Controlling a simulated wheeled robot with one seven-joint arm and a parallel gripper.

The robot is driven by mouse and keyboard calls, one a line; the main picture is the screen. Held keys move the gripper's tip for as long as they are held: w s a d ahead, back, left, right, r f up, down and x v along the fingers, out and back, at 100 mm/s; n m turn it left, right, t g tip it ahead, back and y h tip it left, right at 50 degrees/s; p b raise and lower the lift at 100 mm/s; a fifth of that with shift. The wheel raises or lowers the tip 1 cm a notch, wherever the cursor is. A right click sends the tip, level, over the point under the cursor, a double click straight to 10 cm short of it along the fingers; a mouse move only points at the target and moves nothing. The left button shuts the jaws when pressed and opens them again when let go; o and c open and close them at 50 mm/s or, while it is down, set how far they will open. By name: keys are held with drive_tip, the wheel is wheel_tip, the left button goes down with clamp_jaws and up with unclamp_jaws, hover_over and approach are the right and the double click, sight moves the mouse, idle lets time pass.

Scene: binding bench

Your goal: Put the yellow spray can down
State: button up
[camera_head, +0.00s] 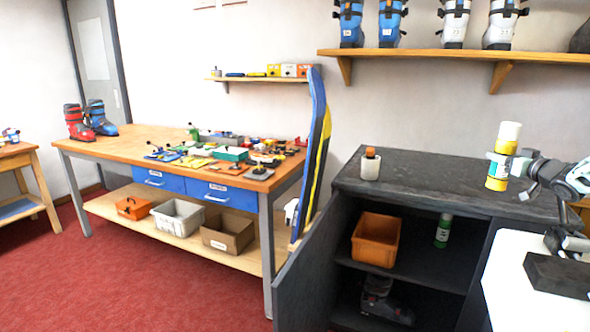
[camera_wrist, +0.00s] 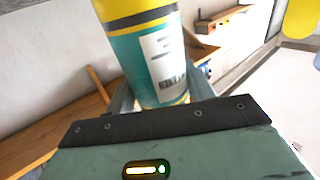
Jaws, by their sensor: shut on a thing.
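The yellow spray can (camera_head: 498,172) has a pale yellow cap and a white and teal label. It is upright at the right end of the dark cabinet top (camera_head: 440,198). My gripper (camera_head: 497,158) is shut on the can, around its middle. In the wrist view the can (camera_wrist: 150,55) fills the space between the fingers, with its label facing the camera. I cannot tell whether the can's base touches the cabinet top or hangs just above it.
A white bottle with an orange cap (camera_head: 370,165) stands at the cabinet's left. The open cabinet holds an orange bin (camera_head: 376,240) and a green bottle (camera_head: 443,230). A board leans left of the cabinet (camera_head: 312,150). The cabinet top's middle is clear.

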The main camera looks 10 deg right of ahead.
drive_tip(key=s+a+f+n+y, duration=0.1)
drive_tip(key=s+a+f+y, duration=0.1)
drive_tip(key=s+a+f, duration=0.5)
drive_tip(key=s+a+f+n+g+y, duration=0.1)
drive_tip(key=s+a+f+n+y, duration=0.1)
drive_tip(key=s+a+f, duration=0.6)
drive_tip(key=s+a+f+n+g+y, duration=0.1)
drive_tip(key=s+a+f+y, duration=0.2)
drive_tip(key=s+a+f, duration=0.5)
drive_tip(key=a+f, duration=0.3)
drive_tip(key=a, duration=0.6)
drive_tip(key=a+f, duration=0.4)
drive_tip(key=a, duration=0.5)
drive_tip(key=shift+s+n, duration=0.2)
drive_tip(key=shift+n, duration=0.2)
